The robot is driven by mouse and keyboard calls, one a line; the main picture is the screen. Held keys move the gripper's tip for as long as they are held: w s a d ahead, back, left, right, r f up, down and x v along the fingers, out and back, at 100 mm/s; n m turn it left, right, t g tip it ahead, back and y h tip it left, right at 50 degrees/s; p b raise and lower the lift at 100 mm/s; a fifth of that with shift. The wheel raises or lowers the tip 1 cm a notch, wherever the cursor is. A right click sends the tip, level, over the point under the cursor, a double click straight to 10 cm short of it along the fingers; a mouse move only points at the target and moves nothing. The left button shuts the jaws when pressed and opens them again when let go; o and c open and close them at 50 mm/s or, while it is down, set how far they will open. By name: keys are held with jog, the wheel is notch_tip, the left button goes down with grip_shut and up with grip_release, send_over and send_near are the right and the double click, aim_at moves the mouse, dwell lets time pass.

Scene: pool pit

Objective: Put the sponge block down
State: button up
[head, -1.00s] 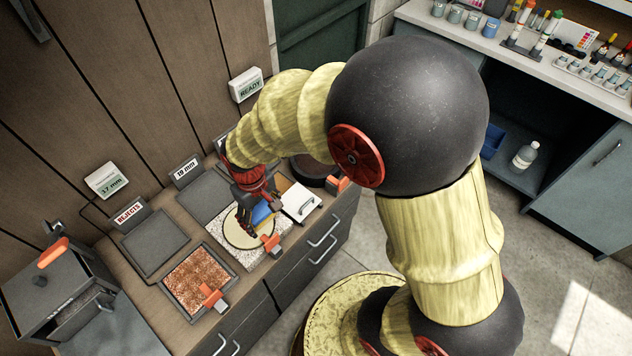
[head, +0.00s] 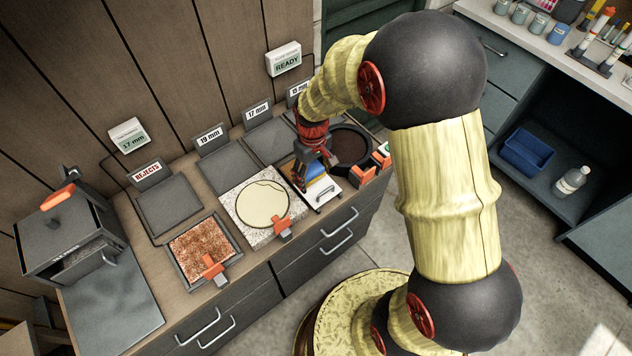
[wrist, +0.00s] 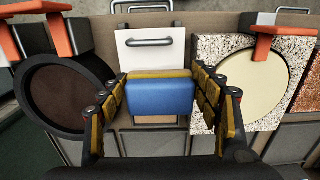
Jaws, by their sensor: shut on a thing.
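The sponge block is blue with a yellow layer and shows between the fingers of my gripper in the wrist view (wrist: 160,98). In the head view it shows partly (head: 315,171), with the rest hidden by my gripper (head: 314,178). My gripper is shut on the block from both sides. It holds the block at the white panel with a grey handle (head: 323,195), to the right of the speckled slab (head: 236,196). I cannot tell whether the block touches anything below it.
A cream disc (head: 263,204) lies on the speckled slab, with an orange clamp (head: 283,228) at its edge. A round black pan with a brown inside (head: 349,147) stands close on the right. Grey labelled trays (head: 222,166) line the back, and a rust-brown tray (head: 202,250) is at left.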

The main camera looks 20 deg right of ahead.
aim_at(316, 185)
jog(key=shift+w+d+f, duration=0.4)
jog(key=shift+d+f, duration=0.05)
jog(key=shift+f, duration=0.3)
jog(key=shift+w+d+f+b, duration=0.15)
jog(key=shift+f+b, duration=0.55)
jog(key=shift+f, duration=1)
jog(key=shift+f, duration=0.15)
jog(key=o, duration=1.5)
jog(key=shift+c, duration=0.2)
jog(key=shift+o, duration=0.5)
